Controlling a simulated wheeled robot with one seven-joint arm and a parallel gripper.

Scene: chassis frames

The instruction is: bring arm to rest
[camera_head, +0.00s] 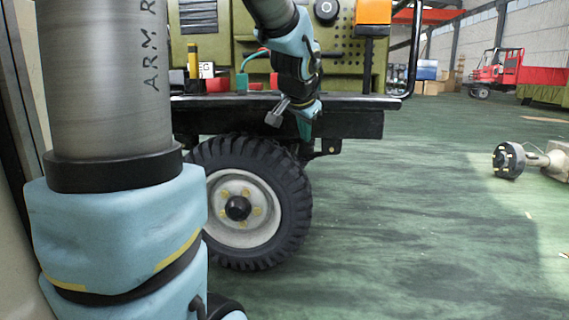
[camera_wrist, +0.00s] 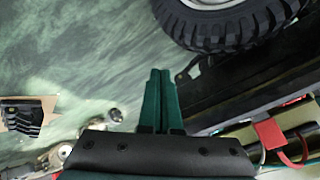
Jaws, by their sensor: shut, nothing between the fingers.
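My arm fills the left side of the head view and reaches over to the upper middle. My gripper (camera_head: 304,128) hangs there pointing down, in front of the dark edge of the vehicle chassis (camera_head: 350,124). In the wrist view my gripper (camera_wrist: 158,72) shows its two green fingers side by side and shut, with nothing held between them. The green floor (camera_wrist: 95,60) lies beyond the fingertips.
A large black tyre (camera_head: 258,205) stands under the chassis, and it also shows in the wrist view (camera_wrist: 225,25). A wheel hub on an axle (camera_head: 508,160) lies on the floor at the right. A red vehicle (camera_head: 497,72) stands far back. The middle floor is clear.

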